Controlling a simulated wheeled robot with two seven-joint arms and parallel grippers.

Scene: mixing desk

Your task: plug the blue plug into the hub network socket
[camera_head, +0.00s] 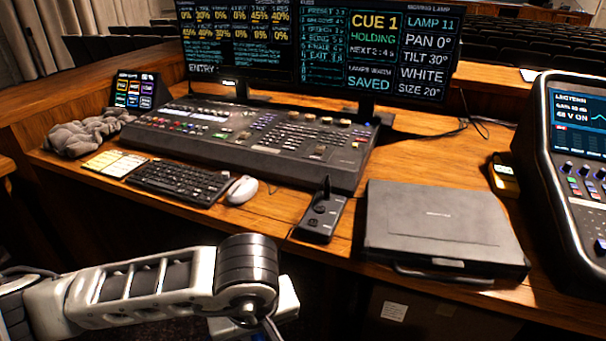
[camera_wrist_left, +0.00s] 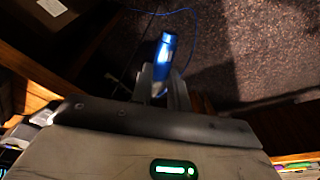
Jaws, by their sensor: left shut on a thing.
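The blue plug (camera_wrist_left: 164,50) shows in the left wrist view, glossy and brightly lit at its middle. My left gripper (camera_wrist_left: 161,82) is shut on it, with its two fingers around the plug's lower end. A thin blue cable (camera_wrist_left: 150,13) runs near the plug against the dark floor. In the head view, my left arm reaches in at the lower left, in front of the desk. Its gripper end (camera_head: 262,326) is mostly cut off by the bottom edge. I cannot make out the hub or its network socket in either view. My right gripper is not in view.
The wooden desk (camera_head: 420,148) carries a lighting console (camera_head: 250,145), a keyboard (camera_head: 180,181), a white mouse (camera_head: 241,189), a small black control box (camera_head: 321,217) and a closed black case (camera_head: 440,225). A sound console (camera_head: 575,150) stands at the right. The desk's front edge lies beyond my arm.

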